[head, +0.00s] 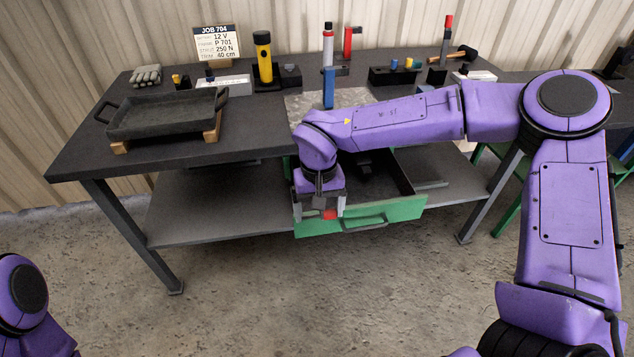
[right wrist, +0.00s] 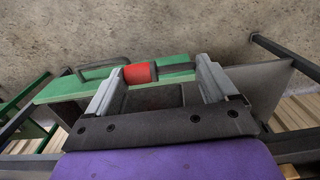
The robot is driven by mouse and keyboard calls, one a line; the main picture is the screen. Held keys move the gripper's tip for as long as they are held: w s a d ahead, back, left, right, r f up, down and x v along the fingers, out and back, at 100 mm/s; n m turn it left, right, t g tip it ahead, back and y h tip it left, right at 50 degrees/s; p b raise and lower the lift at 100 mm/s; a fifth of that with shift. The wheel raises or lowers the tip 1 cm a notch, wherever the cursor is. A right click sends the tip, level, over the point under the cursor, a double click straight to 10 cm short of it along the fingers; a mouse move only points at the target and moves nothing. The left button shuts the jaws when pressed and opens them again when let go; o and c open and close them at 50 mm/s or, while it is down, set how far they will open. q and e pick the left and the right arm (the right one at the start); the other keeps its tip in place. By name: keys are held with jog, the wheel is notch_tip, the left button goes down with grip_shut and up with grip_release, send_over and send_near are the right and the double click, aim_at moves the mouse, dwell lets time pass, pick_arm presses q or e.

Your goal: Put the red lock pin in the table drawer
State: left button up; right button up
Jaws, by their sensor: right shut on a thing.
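The red lock pin (head: 330,214) shows as a small red piece at the tip of my right gripper (head: 322,210). In the right wrist view the pin has a red end (right wrist: 140,73) and a dark grey shaft, and lies crosswise between the two fingers of the right gripper (right wrist: 160,70). The gripper is shut on it. The table drawer (head: 405,208) is pulled open, with a green front and a dark interior. The gripper and pin appear at the drawer's front left part; their height above it is unclear. My left gripper is out of view.
The dark workbench (head: 245,142) carries a black tray (head: 165,118) on wooden blocks, a yellow flashlight (head: 263,58), a hammer (head: 455,56) and several small parts. A grey lower shelf (head: 200,210) is beside the drawer. The floor in front is clear.

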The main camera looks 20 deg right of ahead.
jog(key=m+b, duration=0.1)
jog(key=m, duration=0.2)
jog(key=f+m+b, duration=0.1)
jog(key=m, duration=0.3)
jog(key=d+m+y, duration=0.1)
jog(key=m, duration=0.2)
jog(key=shift+w+d+f+m+b, duration=0.1)
jog(key=shift+w+f+m+b, duration=0.05)
jog(key=shift+w+m+b, duration=0.2)
jog(key=m+b, duration=0.2)
jog(key=m, duration=0.5)
jog(key=m+t+h+b, duration=0.2)
jog(key=m+h+b, duration=0.2)
jog(key=m, duration=2.4)
send_near(358, 199)
jog(key=shift+n+x, duration=0.25)
jog(key=shift+x, duration=0.5)
jog(key=shift+w+d+f, duration=0.15)
jog(key=shift+d+f, duration=0.1)
jog(key=shift+d, duration=0.1)
jog(key=x, duration=0.3)
jog(key=shift+a+f, duration=0.2)
jog(key=shift+f, duration=0.25)
